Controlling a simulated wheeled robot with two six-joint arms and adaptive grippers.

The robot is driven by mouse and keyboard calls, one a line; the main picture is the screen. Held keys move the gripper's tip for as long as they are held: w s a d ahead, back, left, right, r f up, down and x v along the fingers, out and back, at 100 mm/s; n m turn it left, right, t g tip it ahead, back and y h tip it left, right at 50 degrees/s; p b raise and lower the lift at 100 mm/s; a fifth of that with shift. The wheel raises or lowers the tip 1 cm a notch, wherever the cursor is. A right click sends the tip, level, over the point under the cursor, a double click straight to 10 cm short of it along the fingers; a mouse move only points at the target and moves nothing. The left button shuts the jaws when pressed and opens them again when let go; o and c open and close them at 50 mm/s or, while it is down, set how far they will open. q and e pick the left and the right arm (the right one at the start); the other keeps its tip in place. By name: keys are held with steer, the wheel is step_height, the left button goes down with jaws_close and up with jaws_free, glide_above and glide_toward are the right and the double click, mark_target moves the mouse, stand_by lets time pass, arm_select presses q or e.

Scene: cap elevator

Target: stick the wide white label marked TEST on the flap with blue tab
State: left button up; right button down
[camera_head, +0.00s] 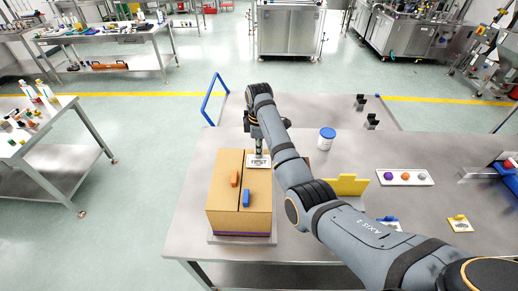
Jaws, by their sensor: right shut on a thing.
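A cardboard box (225,205) stands near the left end of the metal table, its top closed by two flaps. An orange tab (234,180) sits on the left flap and a blue tab (246,198) on the right flap. My right gripper (259,150) is shut on the white label marked TEST (258,161). The label is at the far edge of the box top, towards the right flap. I cannot tell whether it touches the flap. My left gripper is out of view.
A blue-lidded white jar (326,139) stands right of the box. A yellow stand (350,184), a white tray with coloured knobs (405,177) and a small yellow-tabbed card (459,223) are further right. My right arm crosses over the table's middle.

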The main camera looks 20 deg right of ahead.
steer(key=shift+f, duration=0.25)
steer(key=c, duration=1.4)
jaws_free()
steer(key=shift+o, duration=0.2)
steer(key=shift+r, duration=0.1)
